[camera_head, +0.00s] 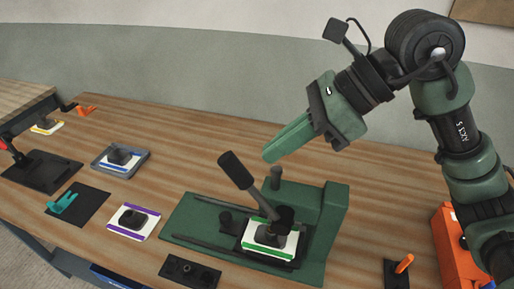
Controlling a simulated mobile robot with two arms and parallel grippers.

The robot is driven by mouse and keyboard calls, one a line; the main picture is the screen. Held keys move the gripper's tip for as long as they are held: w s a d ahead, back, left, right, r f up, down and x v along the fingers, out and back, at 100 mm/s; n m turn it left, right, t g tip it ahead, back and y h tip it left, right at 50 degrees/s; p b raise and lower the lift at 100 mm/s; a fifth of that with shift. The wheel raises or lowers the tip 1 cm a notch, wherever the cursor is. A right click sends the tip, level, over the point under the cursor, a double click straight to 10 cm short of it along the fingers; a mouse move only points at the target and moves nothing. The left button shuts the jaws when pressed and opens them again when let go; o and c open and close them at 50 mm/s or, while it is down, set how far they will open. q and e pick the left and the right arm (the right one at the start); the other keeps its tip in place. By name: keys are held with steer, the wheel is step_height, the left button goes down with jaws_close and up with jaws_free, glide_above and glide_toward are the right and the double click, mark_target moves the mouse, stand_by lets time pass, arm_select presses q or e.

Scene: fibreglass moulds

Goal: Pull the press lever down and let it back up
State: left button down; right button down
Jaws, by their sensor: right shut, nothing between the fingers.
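The green press (335,215) stands on the wooden table in the head view. Its black lever (236,170) tilts up and to the left from the pivot near the press column. A white plate with green edges (258,238) lies on the press base, with a dark block on it under the lever's lower end. My right gripper (268,155) is shut and empty. It appears above and to the right of the lever handle, apart from it, with its green fingers pointing down-left. My left gripper is not in view.
A purple-edged plate (134,222), a blue-edged plate in a grey tray (121,161) and a teal holder (63,203) lie to the left. An orange box (447,250) stands at the right. The table behind the press is mostly clear.

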mark_target(243, 167)
steer(key=a+f, duration=0.1)
steer(key=a+p, duration=0.1)
steer(key=a, duration=0.1)
steer(key=shift+f, duration=0.4)
steer(key=shift+a+f, duration=0.2)
steer(key=shift+w+f, duration=0.1)
